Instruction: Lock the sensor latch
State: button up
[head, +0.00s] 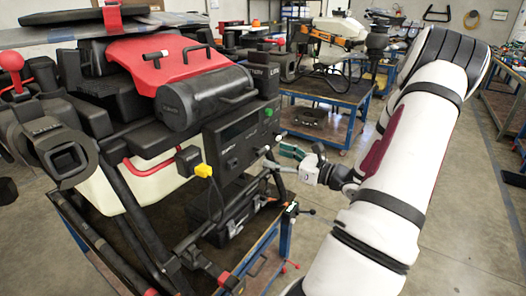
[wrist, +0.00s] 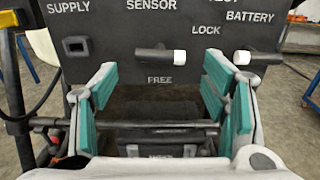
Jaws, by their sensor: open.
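The sensor latch (wrist: 160,56) is a short dark handle with a white tip on the drone's dark panel (wrist: 110,45), below the word SENSOR. It lies about level, its white tip to the right. FREE is printed below it and LOCK to its upper right. My gripper (wrist: 172,92) is open and empty, its teal-padded fingers spread either side of the latch and lower in the picture. Contact with the panel cannot be told. In the head view my gripper (head: 278,158) is just right of the panel (head: 238,138); the latch is too small to make out there.
A second white-tipped handle (wrist: 252,57) sits under BATTERY, close above the right finger. A square socket (wrist: 76,46) is under SUPPLY.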

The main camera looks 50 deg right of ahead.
aim_at(262, 151)
jog(key=w, duration=0.6)
jog(key=shift+a, duration=0.25)
